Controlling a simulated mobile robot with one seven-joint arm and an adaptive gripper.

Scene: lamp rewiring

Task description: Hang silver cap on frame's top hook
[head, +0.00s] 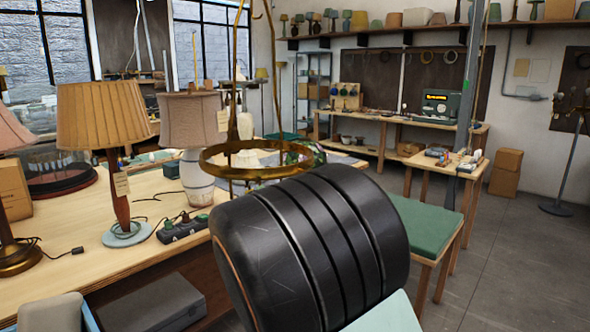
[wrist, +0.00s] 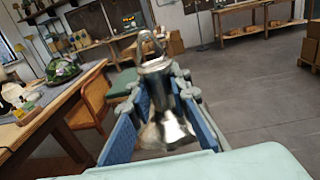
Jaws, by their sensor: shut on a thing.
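The silver cap (wrist: 166,108) is a shiny bell-like piece with a loop (wrist: 150,42) at its upper end in the wrist view. My gripper (wrist: 161,84) is shut on it, with a blue-padded finger on each side. My gripper and the cap are hidden in the head view behind my dark arm link. The frame is not clearly seen in the wrist view.
A workbench (head: 100,262) on the left holds a tan-shaded lamp (head: 103,115), a white-based lamp (head: 195,130) and a power strip (head: 182,228). A green-topped stool (head: 430,228) stands to the right. The grey floor (head: 520,255) at right is mostly clear.

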